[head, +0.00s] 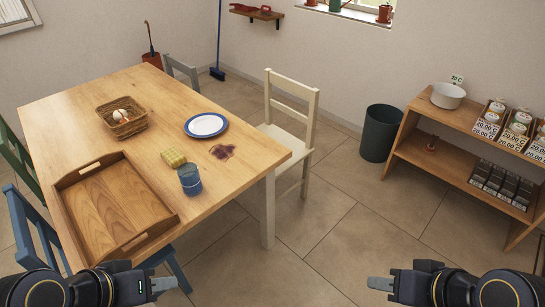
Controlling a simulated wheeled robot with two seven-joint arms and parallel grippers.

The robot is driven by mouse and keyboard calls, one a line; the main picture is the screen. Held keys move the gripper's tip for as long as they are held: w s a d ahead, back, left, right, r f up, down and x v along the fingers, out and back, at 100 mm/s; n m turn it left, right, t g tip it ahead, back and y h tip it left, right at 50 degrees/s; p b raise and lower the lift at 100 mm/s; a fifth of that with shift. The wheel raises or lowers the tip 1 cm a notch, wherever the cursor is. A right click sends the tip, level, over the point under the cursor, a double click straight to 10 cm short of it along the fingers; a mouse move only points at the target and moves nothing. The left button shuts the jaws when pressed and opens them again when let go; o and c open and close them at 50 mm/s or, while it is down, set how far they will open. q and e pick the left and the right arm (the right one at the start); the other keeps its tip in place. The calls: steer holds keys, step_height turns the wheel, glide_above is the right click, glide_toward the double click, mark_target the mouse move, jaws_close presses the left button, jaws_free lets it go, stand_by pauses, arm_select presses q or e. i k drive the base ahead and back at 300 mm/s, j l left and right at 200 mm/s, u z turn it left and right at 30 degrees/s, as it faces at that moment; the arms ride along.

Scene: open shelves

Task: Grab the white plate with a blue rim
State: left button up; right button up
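The white plate with a blue rim (206,125) lies flat on the wooden table (160,88), towards its right side. Nothing covers it. My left gripper (172,284) is low in the head view, in front of the table and well apart from the plate. My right gripper (374,283) is low on the right, over the floor, also far from the plate. Nothing shows between the fingers of either gripper. Both are seen edge-on, so I cannot tell whether their fingers are apart.
A wooden tray (70,185), a sponge (173,158), a blue cup (190,181), a dark stain (222,152) and a basket (112,126) with eggs are on the table. A cream chair (291,88) stands at its right.

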mark_target(207, 124)
steer(key=i+u, duration=0.2)
steer(key=u, duration=0.2)
steer(key=i+l+u, duration=0.15)
steer(key=u, duration=0.25)
steer(key=i+l+u, duration=0.15)
steer(key=u, duration=0.25)
steer(key=i+l, duration=0.2)
steer(key=l, duration=0.15)
steer(key=i+l+u, duration=0.1)
steer(key=i+l, duration=0.3)
steer(key=l, duration=0.25)
steer(key=i+l+u, duration=0.15)
steer(key=l, duration=0.2)
steer(key=i, duration=0.05)
